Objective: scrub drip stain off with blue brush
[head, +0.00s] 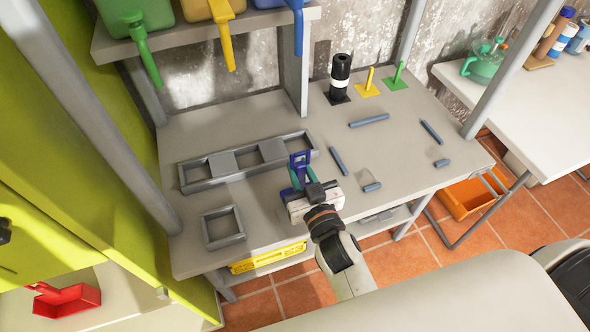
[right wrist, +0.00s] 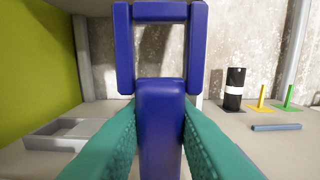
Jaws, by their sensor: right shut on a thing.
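The blue brush (head: 299,159) is held in my right gripper (head: 303,178), over the front middle of the grey workbench (head: 265,200). In the right wrist view the brush (right wrist: 160,98) stands up between the teal fingers, with an open rectangular blue frame at its top. The fingers are shut on its blue stem. No bristles can be made out. A faint pale patch (head: 370,176) lies on the bench right of the gripper; I cannot tell if it is the drip stain. My left gripper is out of view.
A long grey divided frame (head: 195,187) and a small square frame (head: 223,240) lie left of the gripper. Several blue-grey bars (head: 369,121) lie to the right. A black-and-white cylinder (head: 340,75) and yellow (head: 368,86) and green (head: 397,79) pegs stand at the back.

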